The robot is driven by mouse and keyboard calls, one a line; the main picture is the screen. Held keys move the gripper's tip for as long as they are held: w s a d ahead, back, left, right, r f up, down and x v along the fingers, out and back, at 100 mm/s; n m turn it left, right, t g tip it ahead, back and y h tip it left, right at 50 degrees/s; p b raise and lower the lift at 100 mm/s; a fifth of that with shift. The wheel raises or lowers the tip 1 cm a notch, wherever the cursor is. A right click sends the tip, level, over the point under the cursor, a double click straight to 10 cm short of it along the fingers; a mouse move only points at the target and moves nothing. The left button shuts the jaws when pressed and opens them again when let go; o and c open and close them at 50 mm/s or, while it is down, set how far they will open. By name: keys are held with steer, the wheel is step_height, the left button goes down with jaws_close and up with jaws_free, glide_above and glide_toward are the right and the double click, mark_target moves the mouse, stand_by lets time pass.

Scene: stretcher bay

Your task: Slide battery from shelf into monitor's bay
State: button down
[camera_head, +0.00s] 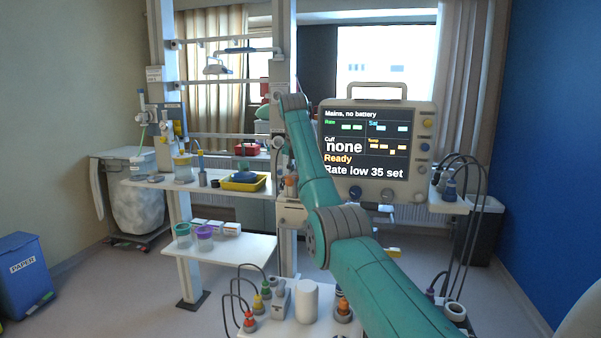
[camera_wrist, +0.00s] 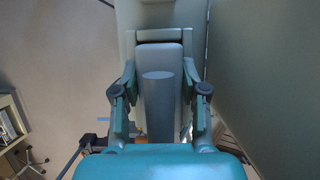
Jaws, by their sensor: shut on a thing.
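The monitor (camera_head: 374,148) stands right of centre in the head view, a pale box with a top handle and a lit screen reading "Mains, no battery", "Cuff none" and "Ready". In the wrist view my gripper (camera_wrist: 160,78) has one finger on each side of a long grey block, which looks like the battery (camera_wrist: 160,110), and is shut on it. A pale frame surrounds the block's far end; I cannot tell whether this is the bay or how deep the block sits. In the head view my arm hides the gripper and the battery beside the monitor's left edge.
A shelf (camera_head: 140,183) at left holds jars and a yellow tray (camera_head: 243,183). A lower shelf (camera_head: 250,247) holds cups and small boxes. A front surface carries several coloured connectors and a white cylinder (camera_head: 307,301). Cables hang at right. Open floor lies at left.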

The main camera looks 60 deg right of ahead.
steer(key=shift+r, duration=0.1)
steer(key=shift+r, duration=0.65)
steer(key=c, duration=0.5)
jaws_free()
steer(key=shift+c, duration=0.2)
steer(key=shift+f, duration=0.1)
steer(key=v, duration=1.2)
